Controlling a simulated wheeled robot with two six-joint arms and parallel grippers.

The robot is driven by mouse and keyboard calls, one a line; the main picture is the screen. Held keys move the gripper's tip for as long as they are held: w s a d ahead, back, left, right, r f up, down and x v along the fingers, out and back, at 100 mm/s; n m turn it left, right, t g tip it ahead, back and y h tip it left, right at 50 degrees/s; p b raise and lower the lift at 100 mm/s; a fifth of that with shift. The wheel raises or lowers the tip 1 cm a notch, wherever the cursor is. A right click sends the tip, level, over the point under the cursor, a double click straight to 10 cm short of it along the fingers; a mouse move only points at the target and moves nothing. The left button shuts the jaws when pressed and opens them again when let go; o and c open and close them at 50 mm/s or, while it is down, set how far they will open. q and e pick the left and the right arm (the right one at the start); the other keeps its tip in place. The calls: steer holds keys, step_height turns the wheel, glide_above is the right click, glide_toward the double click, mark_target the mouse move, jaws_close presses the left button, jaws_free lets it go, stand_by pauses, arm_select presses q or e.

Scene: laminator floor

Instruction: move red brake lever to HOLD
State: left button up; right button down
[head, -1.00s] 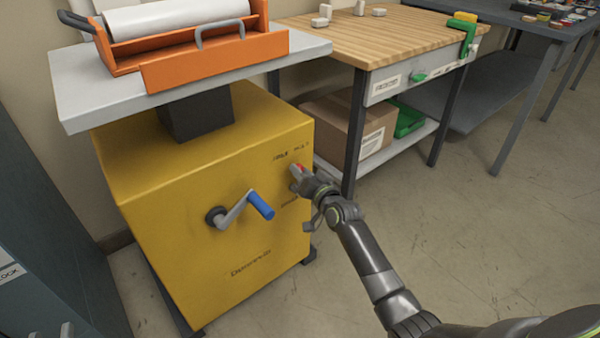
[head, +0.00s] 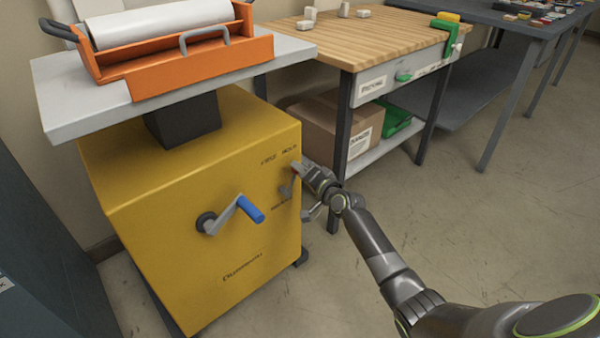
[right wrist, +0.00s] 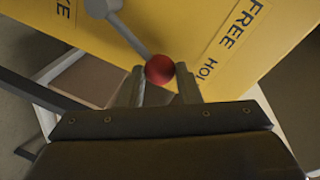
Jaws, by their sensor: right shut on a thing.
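The brake lever has a grey shaft (head: 288,188) and a red ball knob (right wrist: 159,69). My left gripper is not in view.
A crank with a blue handle (head: 250,209) sticks out left of the lever. A grey top (head: 75,105) with an orange roller unit (head: 200,68) is above the cabinet. A wooden workbench (head: 370,38) stands behind right. The floor at right is clear.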

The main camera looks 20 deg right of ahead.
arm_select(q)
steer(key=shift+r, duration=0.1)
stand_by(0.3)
arm_select(e)
steer(key=c, duration=1.1)
jaws_free()
steer(key=shift+d, duration=0.1)
steer(key=shift+o, duration=0.2)
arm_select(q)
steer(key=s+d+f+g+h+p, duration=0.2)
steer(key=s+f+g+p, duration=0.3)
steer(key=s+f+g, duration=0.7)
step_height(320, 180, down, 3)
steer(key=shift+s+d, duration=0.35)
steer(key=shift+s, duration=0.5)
arm_select(e)
steer(key=v, duration=1.7)
steer(key=shift+s, duration=0.2)
steer(key=shift+f, duration=0.1)
